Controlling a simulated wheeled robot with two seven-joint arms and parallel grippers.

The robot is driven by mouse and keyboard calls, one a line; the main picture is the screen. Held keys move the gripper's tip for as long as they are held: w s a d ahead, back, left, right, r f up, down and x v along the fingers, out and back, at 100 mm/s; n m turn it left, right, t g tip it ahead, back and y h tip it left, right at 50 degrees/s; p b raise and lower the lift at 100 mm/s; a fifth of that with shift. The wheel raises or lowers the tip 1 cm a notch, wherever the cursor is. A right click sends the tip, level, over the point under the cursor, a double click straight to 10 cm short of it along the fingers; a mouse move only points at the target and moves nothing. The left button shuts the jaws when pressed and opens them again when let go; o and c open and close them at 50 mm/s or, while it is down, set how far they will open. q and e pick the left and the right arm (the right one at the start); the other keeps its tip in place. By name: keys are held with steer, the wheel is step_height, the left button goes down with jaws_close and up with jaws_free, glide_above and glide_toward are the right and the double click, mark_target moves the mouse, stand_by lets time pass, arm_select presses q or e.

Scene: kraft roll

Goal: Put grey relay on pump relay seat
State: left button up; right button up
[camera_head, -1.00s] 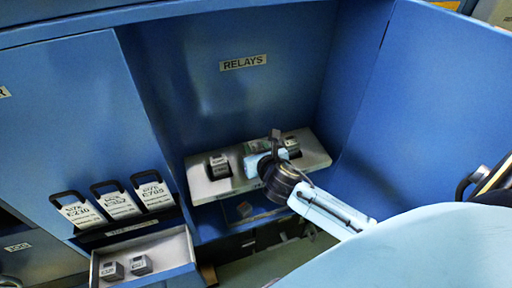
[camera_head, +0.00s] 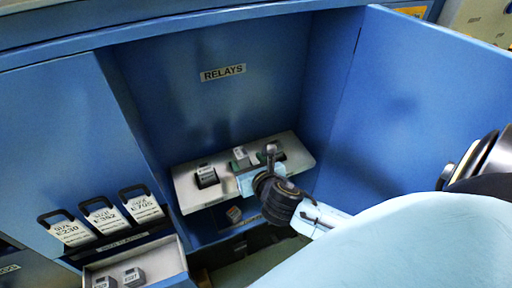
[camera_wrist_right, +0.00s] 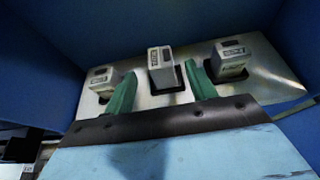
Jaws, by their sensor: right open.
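In the right wrist view, a grey box-shaped relay (camera_wrist_right: 161,66) stands upright at a dark seat in the middle of the metal shelf plate (camera_wrist_right: 276,86). The open green fingers of my right gripper (camera_wrist_right: 160,78) are on either side of it, with visible gaps. In the head view this middle relay (camera_head: 240,154) shows behind my gripper (camera_head: 247,168). Similar grey relays stand at the left (camera_wrist_right: 101,80) and right (camera_wrist_right: 230,62) of the plate. Their small labels are unreadable, so I cannot tell which seat is the pump one. My left gripper is out of view.
The plate sits inside a blue cabinet bay marked RELAYS (camera_head: 223,72), with side walls close by. An open door (camera_head: 420,110) stands at the right. A tray (camera_head: 172,262) with two grey relays is at lower left, below several hanging size tags (camera_head: 103,216).

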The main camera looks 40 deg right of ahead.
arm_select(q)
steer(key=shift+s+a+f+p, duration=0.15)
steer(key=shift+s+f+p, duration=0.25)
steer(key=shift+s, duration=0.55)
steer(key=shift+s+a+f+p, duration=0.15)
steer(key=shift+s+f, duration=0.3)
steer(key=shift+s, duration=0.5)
arm_select(e)
steer(key=shift+v, duration=2.8)
